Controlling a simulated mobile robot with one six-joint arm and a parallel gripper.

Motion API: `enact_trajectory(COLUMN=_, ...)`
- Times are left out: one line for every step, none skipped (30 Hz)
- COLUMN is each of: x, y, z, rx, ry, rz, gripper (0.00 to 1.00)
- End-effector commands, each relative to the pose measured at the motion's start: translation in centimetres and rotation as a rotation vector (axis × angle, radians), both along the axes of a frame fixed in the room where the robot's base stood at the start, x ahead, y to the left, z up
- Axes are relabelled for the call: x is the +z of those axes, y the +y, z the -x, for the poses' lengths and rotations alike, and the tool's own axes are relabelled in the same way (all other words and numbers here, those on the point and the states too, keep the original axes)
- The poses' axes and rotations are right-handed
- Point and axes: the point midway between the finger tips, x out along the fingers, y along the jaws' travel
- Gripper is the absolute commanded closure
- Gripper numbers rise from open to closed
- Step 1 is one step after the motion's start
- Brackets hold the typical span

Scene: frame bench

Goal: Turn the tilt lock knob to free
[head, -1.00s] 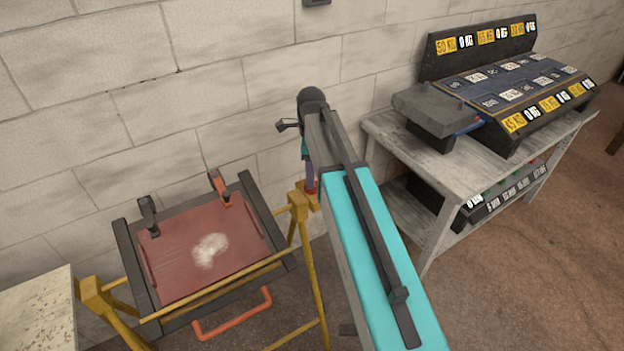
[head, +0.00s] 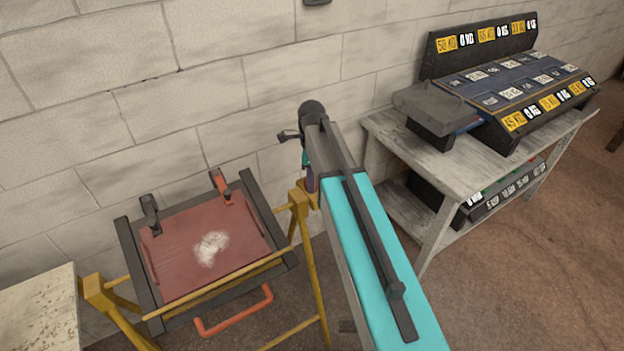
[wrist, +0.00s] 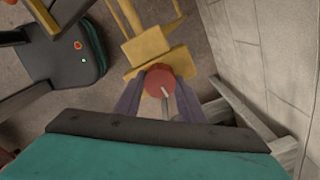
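The tilt lock knob is a round red knob with a pale pointer line. It shows in the wrist view (wrist: 156,80), at the end of the yellow frame (wrist: 165,60). The pointer slants toward the lower right. My gripper (wrist: 160,86) has its two purple fingers spread, one on each side of the knob. Whether the fingertips touch it is too small to tell. In the head view my gripper (head: 310,182) is at the frame's right post top (head: 298,197), and the knob is hidden behind it.
The yellow frame carries a tilted dark-edged panel with a red face (head: 190,240), clamps and an orange handle (head: 235,318). A grey wooden bench (head: 400,150) with labelled racks stands at right. A block wall (head: 120,100) is close behind. A pale tabletop (head: 35,310) is at lower left.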

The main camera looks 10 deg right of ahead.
Motion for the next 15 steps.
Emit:
enact_trajectory(x=0.01, y=-0.01, z=0.03, rx=0.000, ry=0.001, rz=0.000, gripper=0.74)
enact_trajectory(x=0.01, y=-0.01, z=0.03, rx=0.000, ry=0.001, rz=0.000, gripper=0.79)
enact_trajectory(x=0.02, y=-0.01, z=0.03, rx=0.000, ry=0.001, rz=0.000, gripper=0.85)
enact_trajectory(x=0.02, y=-0.11, z=0.03, rx=-0.001, ry=0.001, rz=0.000, gripper=0.86)
enact_trajectory(x=0.02, y=-0.14, z=0.04, rx=-0.001, ry=0.001, rz=0.000, gripper=0.86)
enact_trajectory(x=0.02, y=-0.15, z=0.05, rx=-0.001, ry=0.001, rz=0.000, gripper=0.86)
enact_trajectory(x=0.02, y=-0.17, z=0.04, rx=0.000, ry=0.001, rz=0.000, gripper=0.86)
enact_trajectory(x=0.02, y=-0.17, z=0.04, rx=0.002, ry=0.001, rz=0.000, gripper=0.86)
enact_trajectory(x=0.02, y=-0.18, z=0.04, rx=0.004, ry=0.001, rz=0.000, gripper=0.86)
enact_trajectory(x=0.02, y=-0.18, z=0.04, rx=0.007, ry=0.002, rz=0.000, gripper=0.86)
enact_trajectory(x=0.02, y=-0.18, z=0.05, rx=0.011, ry=0.002, rz=0.000, gripper=0.86)
enact_trajectory(x=0.01, y=-0.18, z=0.05, rx=0.017, ry=0.002, rz=0.000, gripper=0.86)
enact_trajectory(x=0.02, y=-0.19, z=0.05, rx=0.023, ry=0.002, rz=0.000, gripper=0.86)
enact_trajectory(x=0.01, y=-0.20, z=0.04, rx=0.031, ry=0.002, rz=0.000, gripper=0.86)
enact_trajectory(x=0.01, y=-0.20, z=0.04, rx=0.043, ry=0.002, rz=0.000, gripper=0.86)
